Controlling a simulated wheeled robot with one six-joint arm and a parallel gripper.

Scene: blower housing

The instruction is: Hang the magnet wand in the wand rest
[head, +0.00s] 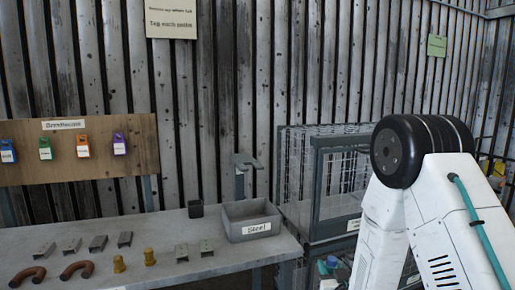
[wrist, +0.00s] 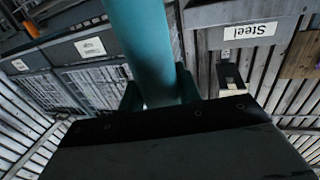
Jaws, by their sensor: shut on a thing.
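The magnet wand (wrist: 140,45) shows in the wrist view as a thick teal rod. My gripper (wrist: 160,90) is shut on it, one dark finger on each side. The rod runs up out of the top of the view, so its far end is hidden. The wand rest (head: 243,163) is a grey post with a forked top, standing upright behind the Steel bin in the head view. No wand hangs in it. My gripper and the wand are not visible in the head view, where only my arm shows at the right.
The grey Steel bin (head: 250,221) sits at the table's right end, also seen in the wrist view (wrist: 244,12). Brackets, brown pipe bends (head: 77,270) and brass fittings lie left. A wire cage (head: 340,180) stands right of the table.

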